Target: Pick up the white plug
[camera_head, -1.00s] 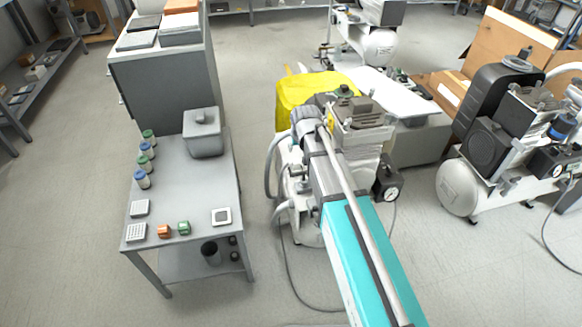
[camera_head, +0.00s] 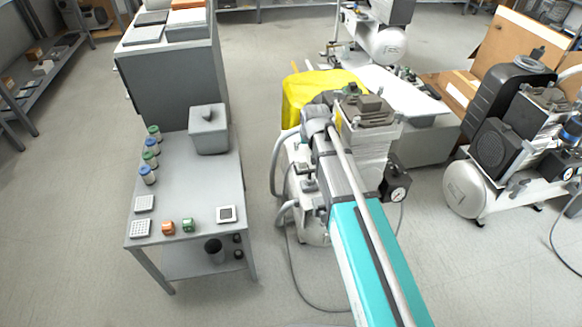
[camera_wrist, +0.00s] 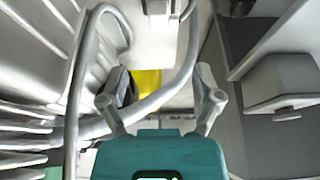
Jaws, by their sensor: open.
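I cannot make out the white plug for sure in either view. A white boxy part (camera_wrist: 155,38) with a dark fitting shows at the top middle of the wrist view; I cannot tell whether it is part of the compressor or the plug. My gripper (camera_wrist: 158,95) is open, its two fingers spread apart with a grey hose crossing between or beyond them. Nothing is seen held. In the head view my teal arm reaches over the middle compressor (camera_head: 365,125), and my fingers are hard to make out there.
Ribbed metal (camera_wrist: 25,140) of the compressor is close at left in the wrist view. A yellow cover (camera_head: 305,92) lies behind the compressor. A grey table (camera_head: 190,185) with jars and a lidded box (camera_head: 209,132) stands left. Another compressor (camera_head: 478,185) stands right.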

